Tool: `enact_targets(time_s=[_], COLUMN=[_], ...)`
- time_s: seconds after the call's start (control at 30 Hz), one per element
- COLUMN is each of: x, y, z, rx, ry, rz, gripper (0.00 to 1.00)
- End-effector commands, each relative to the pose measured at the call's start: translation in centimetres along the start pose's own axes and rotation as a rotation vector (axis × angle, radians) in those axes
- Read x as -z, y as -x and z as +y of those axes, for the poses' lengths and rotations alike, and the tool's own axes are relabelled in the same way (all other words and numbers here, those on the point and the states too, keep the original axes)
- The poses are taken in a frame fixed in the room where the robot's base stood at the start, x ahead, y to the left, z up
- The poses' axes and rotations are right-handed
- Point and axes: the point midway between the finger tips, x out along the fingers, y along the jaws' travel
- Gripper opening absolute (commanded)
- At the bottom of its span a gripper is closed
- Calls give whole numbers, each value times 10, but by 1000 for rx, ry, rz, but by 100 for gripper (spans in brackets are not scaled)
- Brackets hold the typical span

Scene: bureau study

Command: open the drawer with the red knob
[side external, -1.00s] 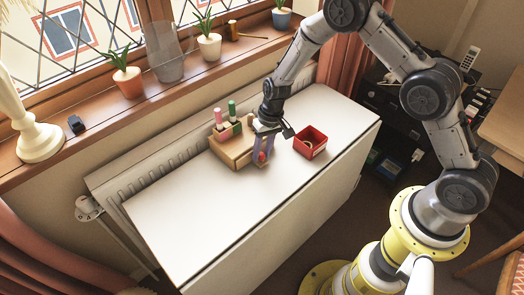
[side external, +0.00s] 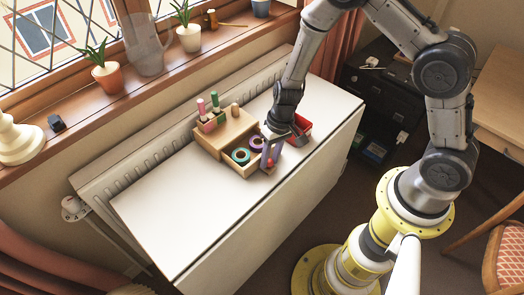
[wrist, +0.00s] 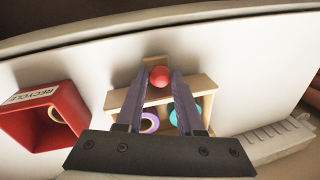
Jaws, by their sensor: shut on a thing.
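The red knob (side external: 269,163) is on the front of a small wooden drawer. It also shows in the wrist view (wrist: 159,76), between my fingertips. My gripper (side external: 270,157) is shut on the knob. The drawer (wrist: 118,99) stands pulled out from its wooden desk organizer (side external: 212,143). A teal tape roll (side external: 241,155) and a purple tape roll (side external: 257,142) lie in the drawer. My fingers hide part of the drawer front and its inside.
A red bin (side external: 303,125), labelled RECYCLE in the wrist view (wrist: 45,112), stands close beside my gripper. Several pegs or markers stand on the organizer. The white tabletop (side external: 190,215) is clear in front. A radiator runs behind it, below a sill with potted plants.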

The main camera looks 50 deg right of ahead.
Motion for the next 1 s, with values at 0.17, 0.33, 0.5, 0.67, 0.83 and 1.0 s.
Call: enact_targets(time_s=[0.17,0.33,0.5,0.67,0.83,1.0], x=[-1,-1,-1,-1,0,0], y=[0,0,0,0,4,25], z=[0,0,1,1,0,0], rx=[-1,-1,-1,-1,0,1], ry=[1,0,-1,-1,-1,1], rz=[2,1,1,0,1,4], gripper=[0,42,66,66,66,66])
